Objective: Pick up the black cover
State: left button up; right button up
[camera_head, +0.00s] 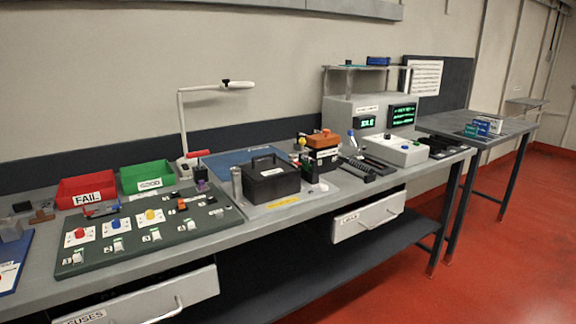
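The black cover (273,184) looks like a black box-shaped piece with a handle on top and a small pale label on its front. It sits upright on a grey plate near the middle of the workbench. What lies under it is hidden. Neither of my grippers is in the head view.
A green panel (150,262) with coloured buttons lies left of the cover, with red (86,190) and green (147,176) bins behind it. A grey cylinder (237,184) stands close at its left. An orange-topped device (324,145) stands to the right. Two drawers are partly open.

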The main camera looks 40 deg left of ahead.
aim_at(256, 171)
jog(key=i, duration=3.05)
jog(key=u, duration=2.75)
